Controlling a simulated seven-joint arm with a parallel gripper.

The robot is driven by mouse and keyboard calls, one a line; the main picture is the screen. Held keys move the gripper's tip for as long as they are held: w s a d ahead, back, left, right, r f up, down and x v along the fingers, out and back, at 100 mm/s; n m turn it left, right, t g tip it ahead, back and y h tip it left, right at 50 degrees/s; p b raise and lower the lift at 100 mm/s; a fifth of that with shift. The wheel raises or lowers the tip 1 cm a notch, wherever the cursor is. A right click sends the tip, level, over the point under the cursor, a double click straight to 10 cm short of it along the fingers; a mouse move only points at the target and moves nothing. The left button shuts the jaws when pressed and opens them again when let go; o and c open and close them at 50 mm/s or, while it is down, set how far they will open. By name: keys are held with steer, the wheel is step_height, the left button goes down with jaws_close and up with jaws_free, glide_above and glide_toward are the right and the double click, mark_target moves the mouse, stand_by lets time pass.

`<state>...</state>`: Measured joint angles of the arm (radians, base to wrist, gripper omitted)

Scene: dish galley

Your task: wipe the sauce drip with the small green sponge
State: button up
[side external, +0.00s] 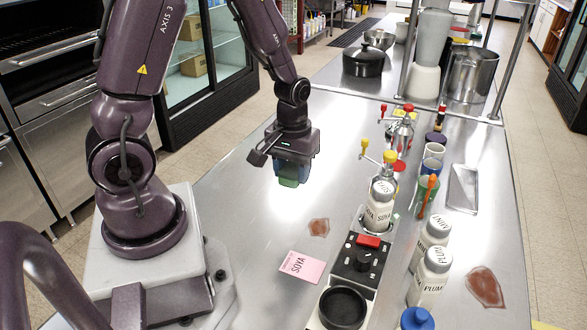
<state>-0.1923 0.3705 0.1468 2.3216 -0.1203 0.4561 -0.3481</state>
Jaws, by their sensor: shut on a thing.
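My gripper (293,162) is above the left part of the steel counter, pointing down. It is shut on the small green sponge (290,181), whose lower part shows beneath the fingers. The sponge appears to be above the counter; the exact gap is hard to tell. A small reddish-brown sauce patch (319,227) lies on the counter, nearer the camera and a little right of the sponge. A larger reddish-brown patch (485,287) lies at the lower right, beyond the bottles. I cannot tell from the picture which is the drip meant.
A pink SOYA card (301,267) lies near the small patch. A black device with a red switch (360,260), a SOYA bottle (380,205), MINT (430,240) and PLUM bottles (430,280) stand to the right. The steel counter (235,215) is clear around the sponge.

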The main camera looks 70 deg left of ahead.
step_height(320, 180, down, 3)
steer(key=w, duration=0.3)
glide_above(324, 219)
step_height(324, 219, down, 2)
steer(key=shift+w+a+f, duration=0.1)
steer(key=shift+a+f, duration=0.05)
steer(key=shift+f, duration=1.4)
steer(key=shift+w+a+f, duration=0.1)
steer(key=shift+f, duration=2.3)
steer(key=shift+s+d, duration=2.7)
steer(key=shift+s, duration=0.05)
steer(key=shift+w+a, duration=2.5)
steer(key=shift+w, duration=0.05)
steer(key=shift+w+a+r, duration=0.15)
steer(key=shift+r, duration=0.6)
steer(key=shift+w+a+r, duration=0.1)
steer(key=shift+r, duration=3.1)
